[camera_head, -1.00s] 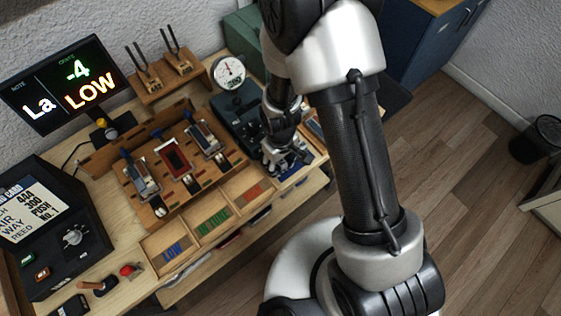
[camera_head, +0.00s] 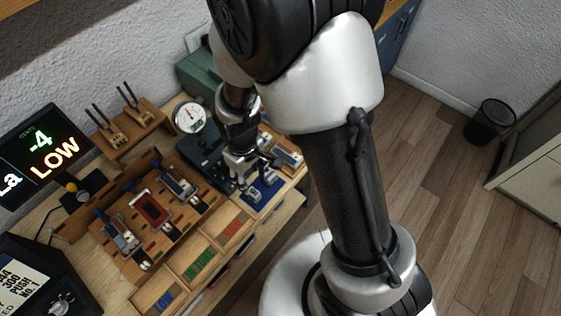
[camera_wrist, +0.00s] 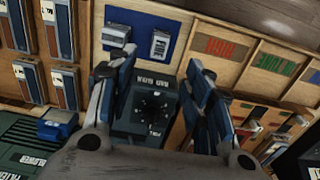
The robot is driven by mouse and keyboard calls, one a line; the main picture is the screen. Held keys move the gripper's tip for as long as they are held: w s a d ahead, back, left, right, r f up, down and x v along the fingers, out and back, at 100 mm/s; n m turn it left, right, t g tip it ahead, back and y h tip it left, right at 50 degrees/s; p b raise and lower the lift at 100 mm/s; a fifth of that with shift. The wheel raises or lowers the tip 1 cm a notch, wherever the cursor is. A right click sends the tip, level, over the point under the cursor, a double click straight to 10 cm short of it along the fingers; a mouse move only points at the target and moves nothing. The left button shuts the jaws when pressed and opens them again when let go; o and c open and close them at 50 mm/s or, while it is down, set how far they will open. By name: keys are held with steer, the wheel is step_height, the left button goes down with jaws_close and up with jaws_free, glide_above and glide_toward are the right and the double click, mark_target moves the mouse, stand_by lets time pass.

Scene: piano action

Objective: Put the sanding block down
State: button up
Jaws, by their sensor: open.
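My gripper (camera_head: 255,170) is open and empty, just above and beside a blue mat (camera_head: 262,191) at the right end of the bench. In the wrist view the two fingers of my gripper (camera_wrist: 162,60) stand wide apart with nothing between them. I cannot tell for certain which one is the sanding block. Neither touches my fingers.
A dark box with a dial (camera_wrist: 152,108) lies below my fingers. Labelled wooden compartments (camera_head: 200,262) run along the bench front. A wooden rack (camera_head: 150,210) holds several reed pieces. A round gauge (camera_head: 189,117) and a screen reading LOW (camera_head: 40,150) stand behind.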

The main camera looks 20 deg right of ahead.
steer(key=s+d+r+m+t, duration=0.2)
steer(key=s+d+r, duration=0.15)
steer(key=r, duration=0.65)
steer(key=s+d+r+m+t, duration=0.15)
steer(key=d+r, duration=0.25)
steer(key=r, duration=0.7)
steer(key=s+d+r+m+t, duration=0.1)
steer(key=s+d+r+m, duration=0.2)
steer(key=s+r, duration=0.2)
steer(key=s, duration=0.3)
steer(key=shift+s+d+r, duration=0.15)
steer(key=shift+s+d, duration=0.05)
steer(key=shift+s, duration=0.05)
step_height(320, 180, down, 4)
steer(key=b, duration=0.3)
steer(key=shift+r+b, duration=0.15)
steer(key=shift+b, duration=0.2)
steer(key=shift+w, duration=0.1)
